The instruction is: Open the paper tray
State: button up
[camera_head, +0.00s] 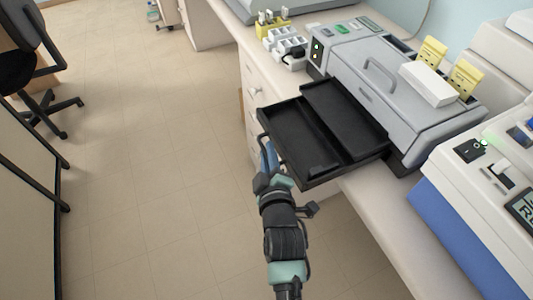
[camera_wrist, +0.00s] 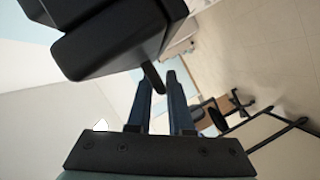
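The paper tray (camera_head: 313,167) is a black, shallow, open-topped tray. It sticks far out of the front of the grey machine (camera_head: 385,90), over the counter's edge. My gripper (camera_head: 267,157) is at the tray's front left corner, its blue fingers pointing up at it. In the wrist view, the tray's dark underside and front (camera_wrist: 115,40) fill the upper left. A thin dark handle piece (camera_wrist: 153,78) reaches down to my fingertips (camera_wrist: 160,82). The two fingers stand a little apart; whether both press on the handle piece is unclear.
A white and blue device (camera_head: 470,190) stands on the counter to the right. Small white racks (camera_head: 288,45) sit at the machine's far left. White drawers (camera_head: 256,92) are below the counter. The floor (camera_head: 150,150) at left is clear, with a black chair (camera_head: 30,70) beyond.

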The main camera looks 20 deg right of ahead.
dwell(0.3)
jog(key=v, duration=1.3)
dwell(0.3)
jog(key=w+a+r+m+t+p, duration=0.1)
jog(key=w+a+r+t, duration=0.15)
jog(key=r, duration=0.65)
jog(key=w+a+r+m+t+y, duration=0.1)
jog(key=w+r, duration=0.3)
jog(key=r, duration=0.5)
jog(key=w+a+r+m+t+p, duration=0.1)
jog(key=w+a+r+m+t, duration=0.15)
jog(key=r, duration=0.65)
jog(key=s+a+r+m+t+y, duration=0.1)
jog(key=s+a+r+t, duration=0.1)
jog(key=r, duration=0.8)
jog(key=s+a+r+m+t+y+p, duration=0.1)
jog(key=s+a+r+t, duration=0.1)
jog(key=r, duration=0.8)
jog(key=s+a+r+m+t+y, duration=0.1)
jog(key=s+a+r+t, duration=0.1)
jog(key=r, duration=0.8)
jog(key=shift+s+a+m+t, duration=0.35)
jog(key=shift+s+a, duration=0.25)
jog(key=shift+s, duration=0.6)
